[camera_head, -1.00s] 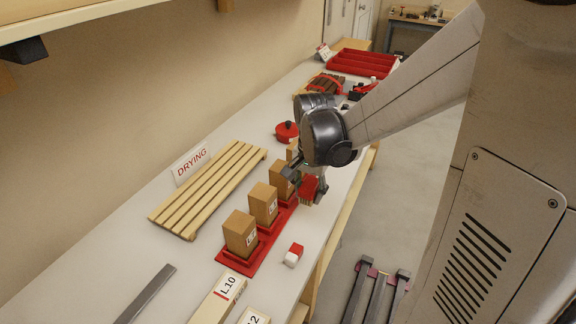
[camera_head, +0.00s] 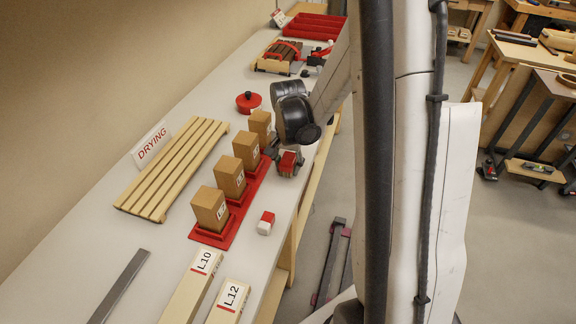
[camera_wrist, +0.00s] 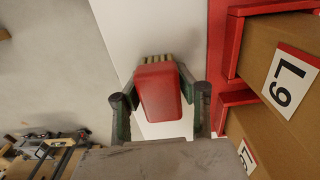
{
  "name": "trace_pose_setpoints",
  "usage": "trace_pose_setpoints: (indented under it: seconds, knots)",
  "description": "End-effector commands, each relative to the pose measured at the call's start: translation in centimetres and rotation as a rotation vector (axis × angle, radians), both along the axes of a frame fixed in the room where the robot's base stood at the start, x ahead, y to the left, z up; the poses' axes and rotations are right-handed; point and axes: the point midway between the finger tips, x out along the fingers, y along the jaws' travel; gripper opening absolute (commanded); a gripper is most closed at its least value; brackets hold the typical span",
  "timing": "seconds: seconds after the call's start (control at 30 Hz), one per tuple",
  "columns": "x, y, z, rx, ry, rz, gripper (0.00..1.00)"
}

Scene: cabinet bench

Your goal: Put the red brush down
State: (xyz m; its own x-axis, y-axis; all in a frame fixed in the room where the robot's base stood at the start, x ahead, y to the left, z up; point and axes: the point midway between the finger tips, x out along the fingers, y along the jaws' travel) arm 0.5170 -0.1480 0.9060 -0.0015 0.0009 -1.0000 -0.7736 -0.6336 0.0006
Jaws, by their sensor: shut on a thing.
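The red brush (camera_head: 288,160) is held in my gripper (camera_head: 288,163) at the right side of the bench, beside the row of wooden blocks. In the wrist view the brush's red body (camera_wrist: 160,92) sits between the two fingers, with its pale bristles (camera_wrist: 154,58) showing at the far end. My gripper (camera_wrist: 160,108) is shut on it. The white bench top (camera_head: 165,220) lies beneath. I cannot tell whether the brush touches the bench.
Several wooden blocks (camera_head: 230,177) stand on a red base (camera_head: 215,238) just left of the brush. A red-and-white block (camera_head: 266,223) lies nearer. A slatted drying rack (camera_head: 172,168) and a red lidded pot (camera_head: 248,102) are farther left. The bench's right edge is close by.

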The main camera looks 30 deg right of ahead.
Motion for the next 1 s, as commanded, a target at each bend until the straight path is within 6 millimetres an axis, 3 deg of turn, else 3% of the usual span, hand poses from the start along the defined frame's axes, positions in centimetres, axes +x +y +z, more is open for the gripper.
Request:
trace_pose_setpoints:
  seconds: [0.87, 0.9, 1.0]
  knots:
    - [-0.3, 0.0, -1.6, 0.001, 0.003, 0.000, 0.00]
    - [-0.3, 0.0, -1.6, 0.001, 0.003, 0.000, 0.47]
    - [-0.2, 0.0, -1.5, 0.001, 0.003, 0.000, 0.49]
